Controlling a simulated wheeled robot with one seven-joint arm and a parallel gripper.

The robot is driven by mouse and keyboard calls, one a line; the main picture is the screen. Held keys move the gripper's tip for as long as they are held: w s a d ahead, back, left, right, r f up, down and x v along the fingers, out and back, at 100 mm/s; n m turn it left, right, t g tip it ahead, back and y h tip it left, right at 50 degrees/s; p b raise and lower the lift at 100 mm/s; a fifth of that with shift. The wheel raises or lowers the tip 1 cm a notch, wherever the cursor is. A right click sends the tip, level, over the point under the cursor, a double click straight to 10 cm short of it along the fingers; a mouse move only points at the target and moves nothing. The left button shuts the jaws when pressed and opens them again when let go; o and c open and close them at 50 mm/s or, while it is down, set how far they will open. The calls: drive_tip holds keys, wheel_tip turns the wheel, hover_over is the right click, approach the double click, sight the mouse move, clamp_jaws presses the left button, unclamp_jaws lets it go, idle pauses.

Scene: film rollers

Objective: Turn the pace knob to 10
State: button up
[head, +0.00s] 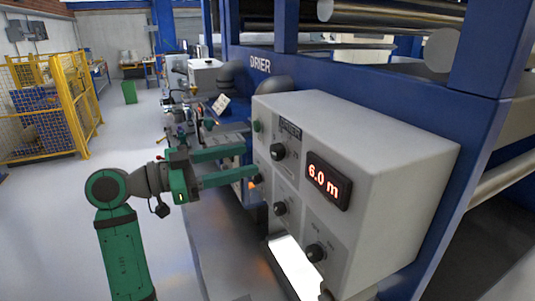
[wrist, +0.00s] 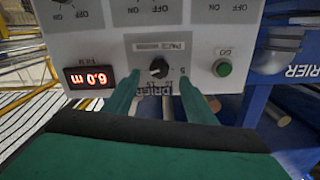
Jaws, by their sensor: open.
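The pace knob (wrist: 158,71) is a round dark dial on the grey drier panel (head: 375,155). It appears upside down in the wrist view, under a small label, with scale numbers around it. The setting its pointer marks is too small to read. In the head view I take it as the upper knob (head: 277,152), near the green button. My gripper (wrist: 159,83) has two green fingers, spread apart and empty. In the wrist view the knob shows between and just beyond the fingertips. I cannot tell whether they touch the panel. The gripper (head: 252,164) reaches the panel's left side in the head view.
A red display (head: 328,180) reads 6.0 m. A green button (wrist: 222,67) sits beside the pace knob. Two more knobs (head: 280,208) (head: 315,252) are lower on the panel. A blue machine frame (head: 390,80) stands behind. Open floor lies at left, before a yellow fence (head: 75,95).

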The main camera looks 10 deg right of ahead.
sight(272, 154)
drive_tip(key=d, duration=0.2)
drive_tip(key=w+d, duration=0.1)
drive_tip(key=d, duration=0.4)
drive_tip(key=shift+w+d, duration=0.15)
drive_tip(key=c, duration=1)
